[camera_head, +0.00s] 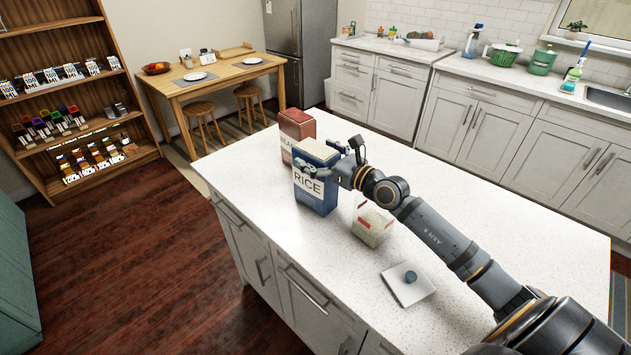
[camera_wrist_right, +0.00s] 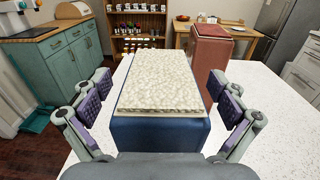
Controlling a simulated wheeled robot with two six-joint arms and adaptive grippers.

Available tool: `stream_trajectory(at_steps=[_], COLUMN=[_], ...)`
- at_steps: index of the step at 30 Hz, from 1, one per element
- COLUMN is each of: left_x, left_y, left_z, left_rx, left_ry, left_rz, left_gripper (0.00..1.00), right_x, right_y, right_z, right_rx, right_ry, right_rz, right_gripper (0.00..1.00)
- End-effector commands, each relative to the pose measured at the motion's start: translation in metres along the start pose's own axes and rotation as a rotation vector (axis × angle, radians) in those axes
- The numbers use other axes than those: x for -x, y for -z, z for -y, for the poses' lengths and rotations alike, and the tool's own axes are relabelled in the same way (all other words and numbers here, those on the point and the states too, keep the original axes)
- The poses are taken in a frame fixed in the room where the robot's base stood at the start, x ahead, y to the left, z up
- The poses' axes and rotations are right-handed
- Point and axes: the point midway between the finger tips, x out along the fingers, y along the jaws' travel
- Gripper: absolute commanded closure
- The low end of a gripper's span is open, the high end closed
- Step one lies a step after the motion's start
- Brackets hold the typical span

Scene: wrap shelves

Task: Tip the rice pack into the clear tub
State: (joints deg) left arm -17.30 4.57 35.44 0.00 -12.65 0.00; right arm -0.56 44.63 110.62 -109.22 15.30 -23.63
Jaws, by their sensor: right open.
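The blue rice pack (camera_head: 316,196) stands upright on the white island, its top open and full of pale grains. In the right wrist view the rice pack (camera_wrist_right: 160,133) sits between my open fingers, with a gap on each side. My right gripper (camera_head: 331,160) reaches it from the right, near its top; its spread fingers also show in the wrist view (camera_wrist_right: 160,84). The clear tub (camera_head: 372,225) stands on the island just right of the pack, with pale contents low inside and red marks near its rim. My left gripper is out of view.
A red pack (camera_head: 297,130) stands close behind the rice pack, and also shows in the wrist view (camera_wrist_right: 211,62). A white square lid with a dark knob (camera_head: 408,285) lies in front of the tub. The island top (camera_head: 490,205) is clear behind my right arm.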

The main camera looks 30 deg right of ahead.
Motion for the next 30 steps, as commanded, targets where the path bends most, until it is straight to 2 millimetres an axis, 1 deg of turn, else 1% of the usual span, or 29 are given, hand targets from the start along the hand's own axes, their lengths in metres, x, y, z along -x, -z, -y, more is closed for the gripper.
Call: stream_trajectory(at_steps=[6, 25, 26, 30], left_x=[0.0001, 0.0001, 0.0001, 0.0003], left_y=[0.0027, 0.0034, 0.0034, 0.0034], left_z=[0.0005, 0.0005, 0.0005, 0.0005], left_rx=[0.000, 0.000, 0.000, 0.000], left_ry=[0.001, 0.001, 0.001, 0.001], left_rz=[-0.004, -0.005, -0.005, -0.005], left_gripper=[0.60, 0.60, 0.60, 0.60], right_x=[-0.0005, -0.0003, -0.0002, -0.0004], right_y=[-0.0002, 0.0000, 0.0000, -0.0019], right_z=[0.0001, 0.0002, 0.0002, -0.0001], right_rx=[0.001, 0.000, 0.000, 0.000], right_ry=[0.000, 0.000, 0.000, 0.000], right_rz=[0.000, 0.000, 0.000, 0.004], right_gripper=[0.03, 0.88, 0.92, 0.92])
